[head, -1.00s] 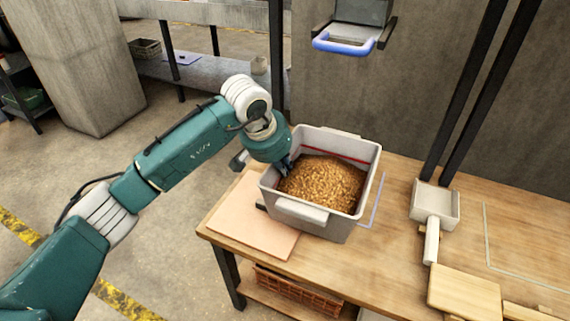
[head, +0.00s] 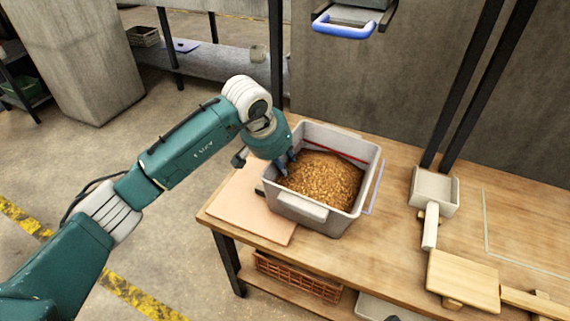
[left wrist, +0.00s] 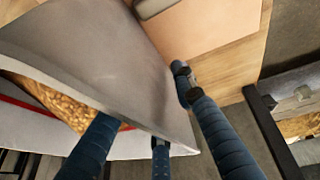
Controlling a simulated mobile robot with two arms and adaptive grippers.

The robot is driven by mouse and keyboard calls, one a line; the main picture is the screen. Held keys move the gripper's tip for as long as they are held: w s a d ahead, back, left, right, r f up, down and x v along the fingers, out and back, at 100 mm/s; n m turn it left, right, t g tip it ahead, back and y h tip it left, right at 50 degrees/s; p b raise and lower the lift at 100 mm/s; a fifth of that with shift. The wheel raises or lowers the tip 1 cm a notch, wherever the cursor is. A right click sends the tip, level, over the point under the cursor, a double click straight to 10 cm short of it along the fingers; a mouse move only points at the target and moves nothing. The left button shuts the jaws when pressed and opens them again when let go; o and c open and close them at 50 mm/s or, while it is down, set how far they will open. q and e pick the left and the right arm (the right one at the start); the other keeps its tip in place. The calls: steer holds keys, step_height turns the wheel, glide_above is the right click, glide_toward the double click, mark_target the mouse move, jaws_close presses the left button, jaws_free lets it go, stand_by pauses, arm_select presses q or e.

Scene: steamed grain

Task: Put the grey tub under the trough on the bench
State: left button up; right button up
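The grey tub (head: 345,226), full of brown grain (head: 322,180), stands on the bench (head: 400,240). The trough (head: 358,15), with a blue front bar, is on the wall above and behind it. My left gripper (head: 287,163) is at the tub's left wall, with fingers reaching inside over the rim. In the left wrist view the tub's wall (left wrist: 120,60) runs between spread fingers (left wrist: 155,110). Two fingers are partly hidden behind the wall; one is outside it. The fingers look open. My right gripper is not in view.
A pink board (head: 250,208) lies left of the tub at the bench edge. A pale blue line (head: 376,188) shows on the bench right of the tub. A white scoop (head: 433,190) and a wooden block (head: 463,280) lie further right. Dark posts (head: 478,90) rise behind the scoop.

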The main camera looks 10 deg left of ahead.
arm_select(q)
steer(key=shift+a, duration=0.1)
